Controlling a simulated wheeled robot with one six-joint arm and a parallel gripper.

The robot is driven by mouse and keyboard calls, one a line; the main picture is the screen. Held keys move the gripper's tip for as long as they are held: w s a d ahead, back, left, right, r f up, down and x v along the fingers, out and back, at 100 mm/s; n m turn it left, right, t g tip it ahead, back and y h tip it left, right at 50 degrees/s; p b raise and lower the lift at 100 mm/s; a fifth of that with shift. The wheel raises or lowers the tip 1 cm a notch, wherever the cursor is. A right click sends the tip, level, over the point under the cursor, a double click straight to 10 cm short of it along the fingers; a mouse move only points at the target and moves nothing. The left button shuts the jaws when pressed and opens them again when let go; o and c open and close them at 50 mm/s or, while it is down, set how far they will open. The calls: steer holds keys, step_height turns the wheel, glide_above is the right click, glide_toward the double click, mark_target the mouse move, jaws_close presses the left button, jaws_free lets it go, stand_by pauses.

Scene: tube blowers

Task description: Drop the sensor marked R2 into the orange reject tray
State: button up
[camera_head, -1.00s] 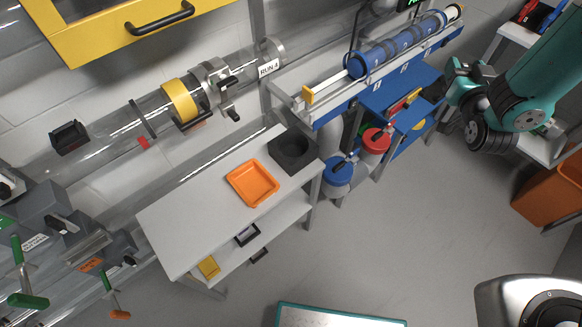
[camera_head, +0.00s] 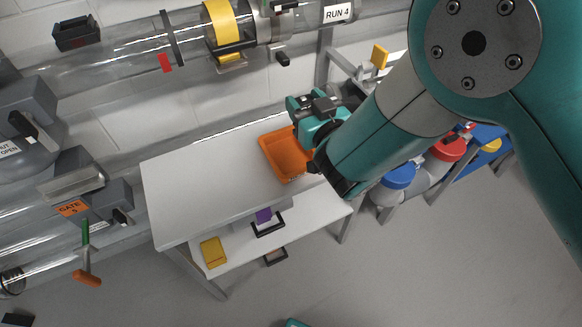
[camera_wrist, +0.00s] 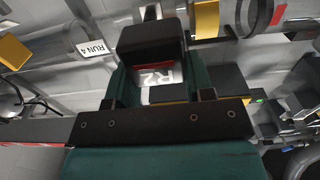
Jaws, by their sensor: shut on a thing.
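The orange reject tray (camera_head: 270,157) sits on the grey bench top in the head view, its right part hidden by my arm. My gripper (camera_head: 304,112) is above and behind the tray's right back corner. In the wrist view, my gripper (camera_wrist: 160,98) is shut on a dark sensor (camera_wrist: 150,42) with a pale label reading R2, seen upside down. The sensor is hard to make out in the head view. The tray cannot be made out in the wrist view.
The grey bench (camera_head: 205,185) is clear left of the tray. A clear pipe with a yellow band (camera_head: 222,25) and a RUN 4 sign (camera_head: 338,13) runs behind. Blue-lidded (camera_head: 399,176) and red-lidded (camera_head: 449,147) canisters stand to the right. A yellow box (camera_head: 213,251) lies on the lower shelf.

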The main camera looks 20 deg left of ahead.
steer(key=shift+s+a+f, duration=0.4)
steer(key=shift+s+a, duration=0.05)
step_height(320, 180, down, 6)
steer(key=b, duration=0.5)
steer(key=shift+r, duration=0.25)
steer(key=o, duration=1)
